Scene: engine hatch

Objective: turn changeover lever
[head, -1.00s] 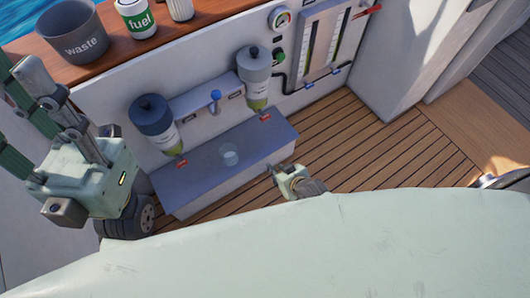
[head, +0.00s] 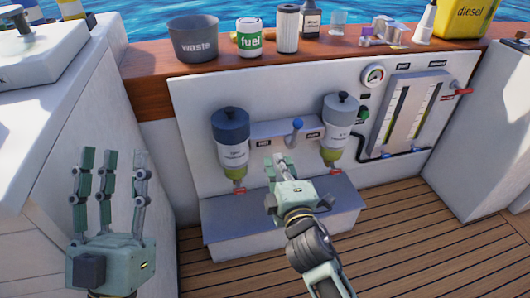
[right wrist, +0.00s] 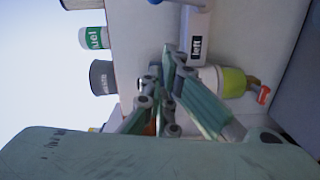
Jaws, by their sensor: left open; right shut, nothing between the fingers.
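The changeover lever (head: 297,124) has a blue knob and sits on a grey bracket between two filter bowls. The left filter (head: 231,140) and right filter (head: 338,125) have dark tops and yellow-green bowls. My right gripper (head: 280,160) is shut and empty, in front of the panel below the lever and apart from it. In the right wrist view, its fingers (right wrist: 165,85) lie near a bracket label reading "left" (right wrist: 196,48), and a bit of blue shows at the top edge. My left gripper (head: 112,165) is open and empty at the far left, fingers upward.
A grey-topped box (head: 225,220) stands below the filters. A waste bin (head: 193,40), a fuel can (head: 249,38) and several other items stand on the wooden ledge (head: 150,80). A gauge (head: 374,75) and sight tubes (head: 412,110) are at right. Deck at right is clear.

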